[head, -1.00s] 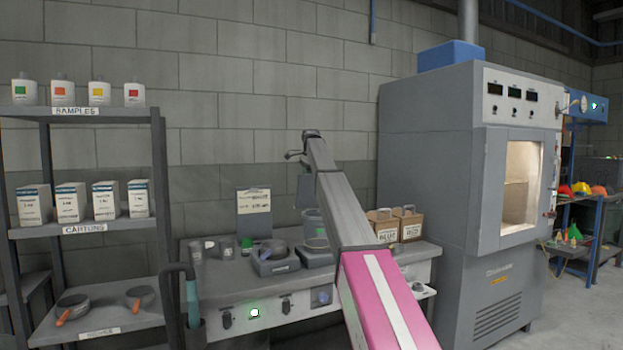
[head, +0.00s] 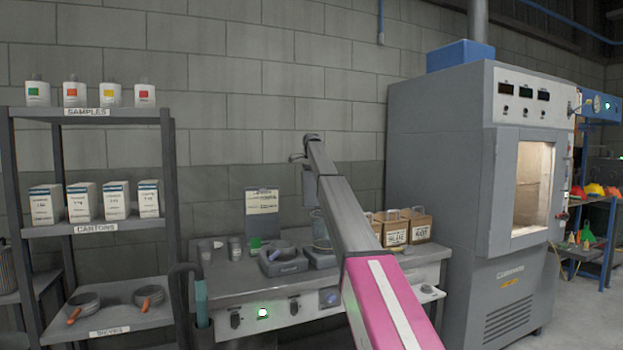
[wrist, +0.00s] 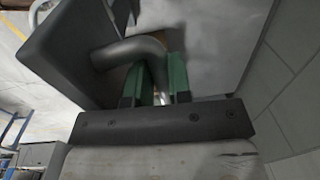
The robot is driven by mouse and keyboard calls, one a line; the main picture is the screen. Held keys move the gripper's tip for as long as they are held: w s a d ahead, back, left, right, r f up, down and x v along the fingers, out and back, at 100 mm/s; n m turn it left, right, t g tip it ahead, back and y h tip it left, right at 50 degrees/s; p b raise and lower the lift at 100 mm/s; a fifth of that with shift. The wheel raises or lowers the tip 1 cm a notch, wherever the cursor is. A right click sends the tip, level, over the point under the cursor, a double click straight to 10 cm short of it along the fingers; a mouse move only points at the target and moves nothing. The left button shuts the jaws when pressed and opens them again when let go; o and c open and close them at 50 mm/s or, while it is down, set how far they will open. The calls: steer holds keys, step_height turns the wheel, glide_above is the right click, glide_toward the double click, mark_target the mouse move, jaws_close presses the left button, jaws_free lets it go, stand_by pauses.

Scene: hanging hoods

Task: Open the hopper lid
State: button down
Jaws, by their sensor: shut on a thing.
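In the wrist view, my gripper (wrist: 157,88) has its two green fingers closed on a grey, bent round bar (wrist: 130,50), which looks like a handle. A dark flat panel (wrist: 75,45) lies beside the bar on the left, and a lighter grey surface (wrist: 205,40) is beyond the fingers. I cannot tell for sure which of these is the hopper lid or how far it stands open. In the head view my arm reaches over the bench, and its gripper and the held bar cannot be made out there.
A shelf rack (head: 100,237) stands left, with bottles, cartons and sieves. A tall grey cabinet (head: 440,150) with a lit window stands right. A block wall is behind.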

steer(key=shift+w+a+f, duration=0.3)
steer(key=shift+w+f, duration=0.05)
steer(key=shift+w, duration=0.35)
steer(key=c, duration=1.1)
jaws_free()
steer(key=shift+w+a+f, duration=0.1)
steer(key=shift+w+f, duration=0.05)
steer(key=shift+o, duration=0.2)
steer(key=shift+s+d+r, duration=0.2)
steer(key=shift+s+r, duration=0.05)
steer(key=shift+r, duration=0.1)
steer(key=r, duration=0.9)
steer(key=shift+s+r, duration=0.3)
steer(key=shift+d+r, duration=0.1)
steer(key=shift+r, duration=0.3)
steer(key=shift+s, duration=0.1)
